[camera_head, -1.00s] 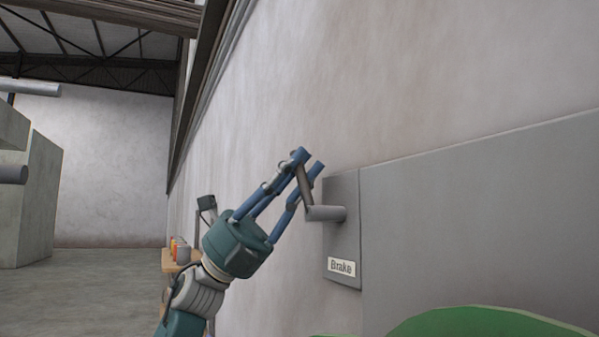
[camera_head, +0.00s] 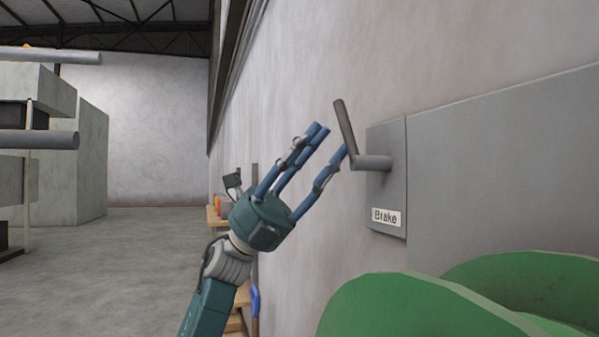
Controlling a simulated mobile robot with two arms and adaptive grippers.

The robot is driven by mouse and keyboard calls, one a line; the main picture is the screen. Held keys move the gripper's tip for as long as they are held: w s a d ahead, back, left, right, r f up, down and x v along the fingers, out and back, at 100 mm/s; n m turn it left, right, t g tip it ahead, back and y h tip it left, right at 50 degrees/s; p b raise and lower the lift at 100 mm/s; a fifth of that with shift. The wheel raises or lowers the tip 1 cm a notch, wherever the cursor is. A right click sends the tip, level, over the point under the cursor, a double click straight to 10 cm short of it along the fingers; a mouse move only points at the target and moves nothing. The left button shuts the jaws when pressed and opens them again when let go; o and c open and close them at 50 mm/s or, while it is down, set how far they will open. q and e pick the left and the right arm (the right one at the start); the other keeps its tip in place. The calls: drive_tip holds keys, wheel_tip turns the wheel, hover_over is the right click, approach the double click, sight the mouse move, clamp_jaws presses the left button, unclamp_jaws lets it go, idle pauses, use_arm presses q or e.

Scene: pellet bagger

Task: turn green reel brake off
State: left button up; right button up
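The brake lever is a grey crank handle (camera_head: 346,128) that sticks up, tilted slightly left, from a short horizontal shaft (camera_head: 371,163). The shaft comes out of a grey plate with a "Brake" label (camera_head: 386,217) on the wall panel. My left gripper (camera_head: 331,143) has blue fingers spread open, with nothing between them. It is just left of the lever; one fingertip is close to the handle, and I cannot tell whether it touches. The green reel (camera_head: 405,308) shows at the lower right, partly cut off. My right gripper is not in view.
A large grey panel (camera_head: 500,165) covers the wall at right. Concrete-grey machinery (camera_head: 75,160) with horizontal bars stands at far left. A wooden shelf (camera_head: 214,217) with small items is behind my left arm. The floor between is clear.

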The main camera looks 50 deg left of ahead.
use_arm(q)
drive_tip(key=v, duration=0.6)
drive_tip(key=shift+a, duration=0.15)
drive_tip(key=shift+f, duration=0.1)
